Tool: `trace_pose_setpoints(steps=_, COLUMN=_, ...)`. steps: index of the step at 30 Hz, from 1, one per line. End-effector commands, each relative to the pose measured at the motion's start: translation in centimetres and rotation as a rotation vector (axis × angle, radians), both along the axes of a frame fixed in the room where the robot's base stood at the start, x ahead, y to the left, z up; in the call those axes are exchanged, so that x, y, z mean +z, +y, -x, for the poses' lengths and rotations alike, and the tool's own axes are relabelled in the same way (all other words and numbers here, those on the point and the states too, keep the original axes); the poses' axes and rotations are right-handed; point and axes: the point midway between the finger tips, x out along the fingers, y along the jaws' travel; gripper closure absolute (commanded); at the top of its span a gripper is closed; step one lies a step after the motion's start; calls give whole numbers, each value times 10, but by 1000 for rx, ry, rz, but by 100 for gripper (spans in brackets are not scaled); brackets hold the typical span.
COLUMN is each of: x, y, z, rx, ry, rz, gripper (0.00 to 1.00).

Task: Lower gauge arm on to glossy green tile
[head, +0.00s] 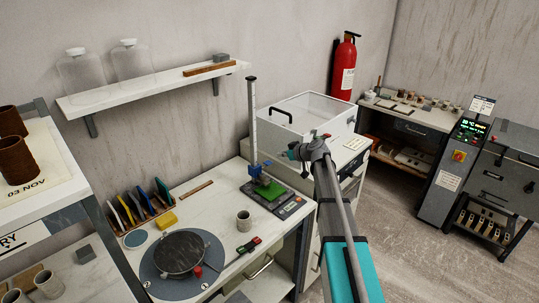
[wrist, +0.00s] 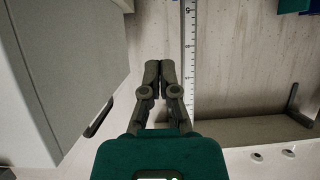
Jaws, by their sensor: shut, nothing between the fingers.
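The glossy green tile (head: 271,193) lies flat on the dark base (head: 292,208) of the gauge on the white bench. The gauge's tall scale column (head: 252,115) stands at the back of the base. Its blue carriage and arm (head: 255,170) sit low on the column, above the tile; whether the arm touches the tile is too small to tell. My gripper (head: 287,155) is right of the column, above the bench. In the wrist view my gripper (wrist: 160,72) is shut and empty, with the scale column (wrist: 189,60) just to its right. The tile and gauge arm are not visible there.
A lidded white box (head: 305,118) stands behind my gripper; its dark handle (wrist: 100,118) is at left in the wrist view. A mug (head: 244,221), turntable (head: 180,258) and tile rack (head: 140,208) share the bench. A wall shelf (head: 150,90) is above.

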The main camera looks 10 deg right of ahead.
Motion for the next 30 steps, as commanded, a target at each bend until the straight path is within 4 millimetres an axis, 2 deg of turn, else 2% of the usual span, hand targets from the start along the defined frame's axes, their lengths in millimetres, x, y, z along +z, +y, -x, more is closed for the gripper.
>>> trace_pose_setpoints(steps=1, x=15, y=1, z=-3, rx=2, ry=26, rz=19, gripper=100)
trace_pose_setpoints(steps=11, x=35, y=3, z=-8, rx=-14, ry=193, rz=150, gripper=100)
trace_pose_setpoints(steps=30, x=36, y=1, z=-8, rx=-30, ry=250, rz=198, gripper=100)
